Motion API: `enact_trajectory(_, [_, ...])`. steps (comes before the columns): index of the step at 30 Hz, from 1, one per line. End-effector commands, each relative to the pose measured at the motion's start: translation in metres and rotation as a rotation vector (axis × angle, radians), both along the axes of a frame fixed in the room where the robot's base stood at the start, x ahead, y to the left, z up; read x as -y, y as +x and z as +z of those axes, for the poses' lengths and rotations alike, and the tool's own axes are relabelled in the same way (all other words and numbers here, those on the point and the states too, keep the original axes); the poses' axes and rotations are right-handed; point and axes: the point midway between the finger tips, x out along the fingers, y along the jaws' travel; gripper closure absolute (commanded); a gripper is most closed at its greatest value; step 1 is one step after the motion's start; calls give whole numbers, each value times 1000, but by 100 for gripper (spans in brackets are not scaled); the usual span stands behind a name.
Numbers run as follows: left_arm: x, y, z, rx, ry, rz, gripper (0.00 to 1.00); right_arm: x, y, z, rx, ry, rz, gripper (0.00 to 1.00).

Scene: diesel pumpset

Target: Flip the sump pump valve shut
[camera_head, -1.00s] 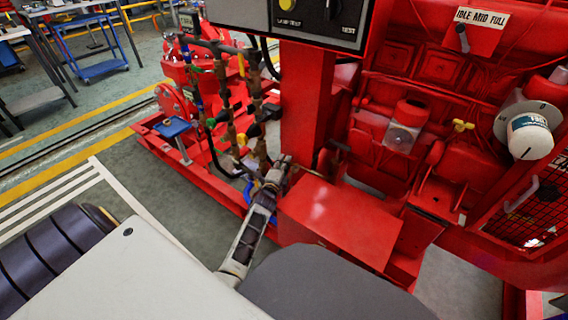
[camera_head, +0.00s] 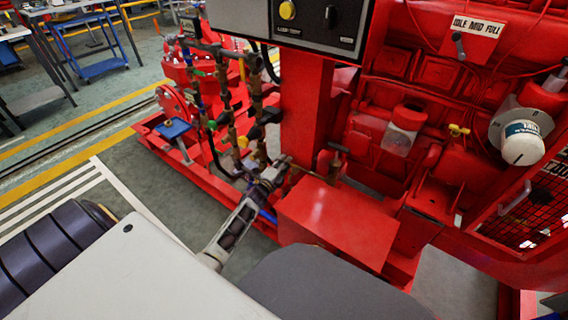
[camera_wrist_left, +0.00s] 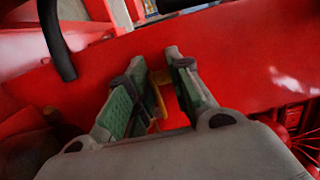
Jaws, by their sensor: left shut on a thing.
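My left gripper (camera_head: 277,170) reaches in beside the red upright post, above the left edge of the red box. In the left wrist view its two green-padded fingers (camera_wrist_left: 160,90) stand on either side of a thin yellow lever (camera_wrist_left: 157,97), which I take to be the valve handle. The gripper is closed on it, though a gap shows around the lever at this angle. The valve body behind the fingers is hidden. In the head view the gripper covers the lever. My right gripper is not in view.
Brass pipework (camera_head: 228,115) with small valves stands left of the red post (camera_head: 305,110). The red box (camera_head: 335,222) lies just right of my gripper. A control panel (camera_head: 315,25) hangs above. The engine (camera_head: 415,130) fills the right. Open floor (camera_head: 130,185) lies at left.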

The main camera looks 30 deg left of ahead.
Motion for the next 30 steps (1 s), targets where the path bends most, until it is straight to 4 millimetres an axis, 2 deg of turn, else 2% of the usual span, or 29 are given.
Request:
enact_trajectory(1, [1,5,11,18,2,-16,100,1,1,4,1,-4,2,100])
enact_trajectory(19, [-1,10,11,17,-1,-137,100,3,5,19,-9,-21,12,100])
enact_trajectory(28, [-1,10,10,18,-2,-137,100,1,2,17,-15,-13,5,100])
enact_trajectory(29, [-1,10,10,18,-2,-137,75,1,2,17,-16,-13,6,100])
enact_trajectory(30, [-1,10,10,17,-2,-137,70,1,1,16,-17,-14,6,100])
